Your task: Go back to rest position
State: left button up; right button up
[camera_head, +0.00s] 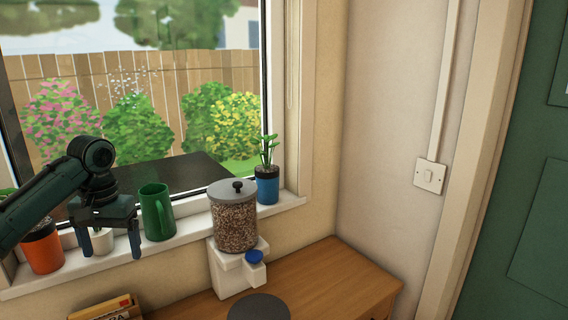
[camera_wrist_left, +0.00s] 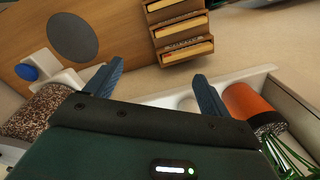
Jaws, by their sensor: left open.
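My left gripper (camera_head: 110,246) hangs over the window sill at the left of the head view, fingers pointing down. It is open, with two blue fingers apart, and it also shows in the left wrist view (camera_wrist_left: 155,78). No object is gripped between the fingers. A small white pot (camera_head: 103,241) on the sill shows behind the fingers in the head view, partly hidden by them. My left arm comes in from the left edge. My right gripper is not in view.
On the sill (camera_head: 183,229) stand an orange pot (camera_head: 43,252), a green mug (camera_head: 157,213) and a blue plant pot (camera_head: 267,189). A dispenser (camera_head: 236,222) stands by the wooden counter (camera_head: 325,275). Boxes (camera_wrist_left: 185,45) stand below the sill.

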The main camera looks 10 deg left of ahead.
pick_arm(q)
jog(key=s+d+f+m+t+h, duration=0.1)
jog(key=s+d+f+m, duration=0.3)
jog(key=d+f, duration=0.6)
jog(key=s+d+f+m, duration=0.2)
jog(key=s+d+f, duration=0.3)
jog(key=d+f, duration=0.5)
jog(key=s+d+f+t+h, duration=0.15)
jog(key=s+f, duration=0.25)
jog(key=s, duration=0.4)
jog(key=s+a+n+t+y, duration=0.1)
jog(key=s+a+n+y, duration=0.15)
jog(key=s, duration=0.85)
jog(key=w+d+f+t+h, duration=0.1)
jog(key=w+d+f+t, duration=0.1)
jog(key=f, duration=0.3)
jog(key=w+d+f+m+t+h, duration=0.1)
jog(key=w+d+f+t+h, duration=0.1)
jog(key=w+f+t, duration=0.2)
jog(key=shift+d+f, duration=0.3)
jog(key=shift+f, duration=0.2)
